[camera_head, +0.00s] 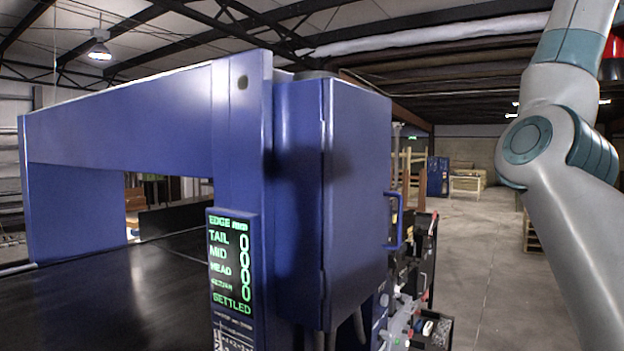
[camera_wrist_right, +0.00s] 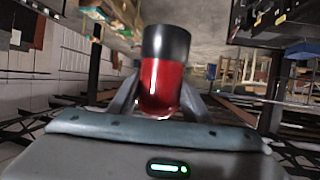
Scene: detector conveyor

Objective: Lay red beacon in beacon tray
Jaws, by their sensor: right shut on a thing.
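The red beacon (camera_wrist_right: 160,85), a red cylinder with a black end, is held between the fingers of my right gripper (camera_wrist_right: 160,103) in the right wrist view. The gripper is shut on its red part, and the black end points away from the wrist. Part of the beacon (camera_head: 614,48) also shows at the top right edge of the head view, behind my raised right arm. I cannot make out which thing is the beacon tray. My left gripper is not in view.
A large blue detector arch (camera_head: 300,190) with a display panel (camera_head: 231,262) stands over a black conveyor belt (camera_head: 110,300) on the left. A dark bin (camera_head: 436,330) with small items sits low beside it. Open concrete floor (camera_head: 490,270) lies to the right.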

